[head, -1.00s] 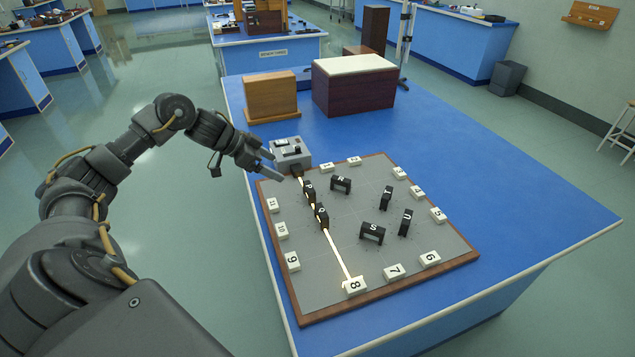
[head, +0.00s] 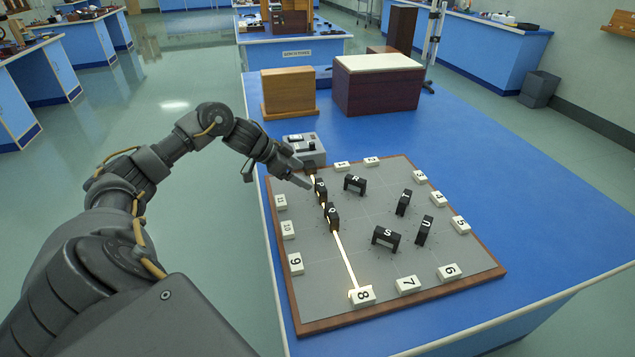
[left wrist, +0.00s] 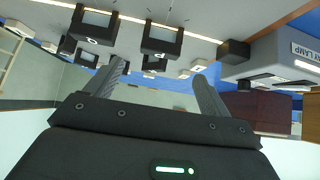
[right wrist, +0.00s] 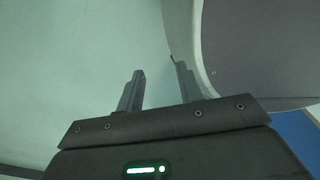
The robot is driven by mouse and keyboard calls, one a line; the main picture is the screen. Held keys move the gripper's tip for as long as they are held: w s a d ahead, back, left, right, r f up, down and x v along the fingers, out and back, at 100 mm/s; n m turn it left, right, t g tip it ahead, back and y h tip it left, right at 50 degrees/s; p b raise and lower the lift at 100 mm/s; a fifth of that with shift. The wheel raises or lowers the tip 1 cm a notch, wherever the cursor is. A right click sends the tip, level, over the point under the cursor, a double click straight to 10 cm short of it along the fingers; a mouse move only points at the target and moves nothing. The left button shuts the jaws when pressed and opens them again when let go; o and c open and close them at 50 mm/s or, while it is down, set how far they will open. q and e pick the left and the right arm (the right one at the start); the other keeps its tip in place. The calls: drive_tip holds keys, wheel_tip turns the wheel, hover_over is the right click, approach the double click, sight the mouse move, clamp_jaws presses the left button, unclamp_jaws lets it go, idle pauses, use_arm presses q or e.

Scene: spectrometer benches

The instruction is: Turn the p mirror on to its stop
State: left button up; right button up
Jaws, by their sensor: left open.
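The p mirror (head: 320,191) is a small black upright block on the grey board, close to the lamp and on the light streak. My left gripper (head: 302,175) is just up and left of it in the head view, open and apparently not touching it. In the left wrist view the p mirror (left wrist: 162,40) stands beyond the open fingers (left wrist: 160,85), with nothing between them. The q mirror (head: 332,216) stands just below it along the streak. My right gripper (right wrist: 158,85) shows only in its wrist view, open and empty.
Mirrors r (head: 355,184), s (head: 386,238), t (head: 403,203) and u (head: 424,230) stand on the board (head: 330,275). The ray lamp (head: 304,148) is behind the p mirror. White numbered blocks line the edge; the streak ends at block 8 (head: 361,295).

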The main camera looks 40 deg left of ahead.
sight(320, 185)
use_arm(q)
drive_tip(key=x, duration=0.6)
drive_tip(key=shift+r, duration=0.1)
drive_tip(key=shift+w+d+f+p, duration=0.3)
drive_tip(key=shift+w+f, duration=0.15)
drive_tip(key=shift+f, duration=0.1)
use_arm(e)
drive_tip(key=shift+s+a+r, duration=0.25)
drive_tip(key=shift+a+r, duration=0.1)
drive_tip(key=shift+a, duration=0.05)
use_arm(q)
drive_tip(key=shift+c, duration=0.4)
use_arm(e)
drive_tip(key=shift+d, duration=0.15)
